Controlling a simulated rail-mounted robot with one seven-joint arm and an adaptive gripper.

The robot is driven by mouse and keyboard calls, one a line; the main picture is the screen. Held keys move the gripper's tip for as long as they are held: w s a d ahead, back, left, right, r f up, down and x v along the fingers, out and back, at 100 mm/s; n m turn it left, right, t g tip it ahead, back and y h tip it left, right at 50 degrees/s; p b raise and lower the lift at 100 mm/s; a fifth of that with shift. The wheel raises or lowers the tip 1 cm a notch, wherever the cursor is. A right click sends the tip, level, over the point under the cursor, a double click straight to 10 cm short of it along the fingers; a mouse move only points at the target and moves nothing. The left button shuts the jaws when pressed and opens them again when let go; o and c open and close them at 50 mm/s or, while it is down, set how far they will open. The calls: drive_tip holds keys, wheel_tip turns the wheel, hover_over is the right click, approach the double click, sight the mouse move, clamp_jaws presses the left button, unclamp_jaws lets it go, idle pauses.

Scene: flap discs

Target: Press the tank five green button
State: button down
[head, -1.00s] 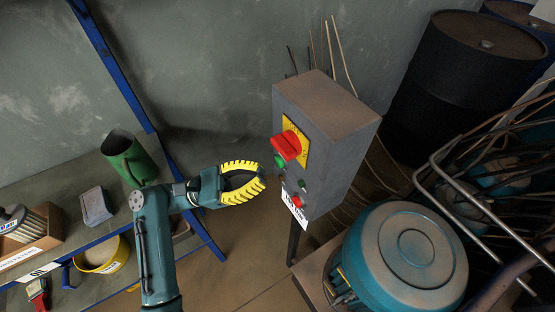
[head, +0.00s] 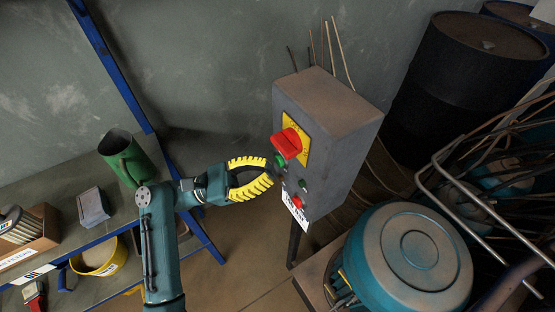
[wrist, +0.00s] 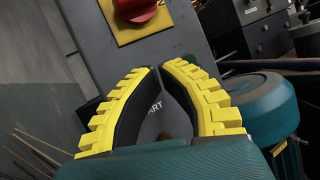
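A grey control box (head: 335,110) stands at centre in the head view. Its front has a red switch (head: 287,143) on a yellow plate, a larger green button (head: 279,160) below it, a small green button (head: 303,185) and a small red button (head: 297,202). I cannot read which button is tank five's. My gripper (head: 272,171), with yellow ribbed fingers, is at the box's front, its tips close to the larger green button; contact is unclear. In the wrist view its bowed fingers (wrist: 160,67) nearly meet at the tips, holding nothing. Letters "ART" show between them.
A teal round-topped tank (head: 405,258) stands right of the box, with metal tubing (head: 480,205) beyond it. A dark barrel (head: 470,75) is behind. Wires rise behind the box.

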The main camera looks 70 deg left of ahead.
idle(0.7)
drive_tip(key=shift+w+f+b, duration=0.15)
drive_tip(key=shift+w+b, duration=0.2)
drive_tip(key=shift+b, duration=0.2)
drive_tip(key=shift+w, duration=0.1)
drive_tip(key=shift+w+a+b, duration=0.15)
drive_tip(key=shift+w+b, duration=0.3)
drive_tip(key=shift+b, duration=0.05)
idle(0.3)
drive_tip(key=shift+s, duration=0.85)
